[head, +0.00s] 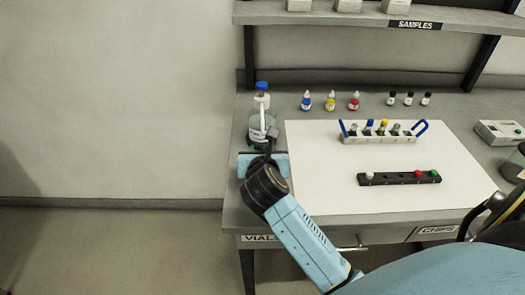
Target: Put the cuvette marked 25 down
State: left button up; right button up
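The arm in view is light blue with a black wrist and reaches to the left side of the bench. I can read no number 25 anywhere. A pale rack (378,140) with blue end handles holds several small vessels, some with coloured tops. A black strip holder (400,179) with white, red and green tops lies in front of it.
A white mat (325,185) covers much of the bench, with bare room at its left and front. A light-blue tray or pad (246,161) lies partly under the wrist. Small dropper bottles (330,102) and black-capped vials (408,99) stand behind. An instrument (498,132) is at right.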

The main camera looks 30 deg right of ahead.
jog(key=shift+r, duration=0.3)
jog(key=v, duration=1.2)
jog(key=shift+p, duration=0.4)
jog(key=shift+c, duration=0.4)
dwell(0.8)
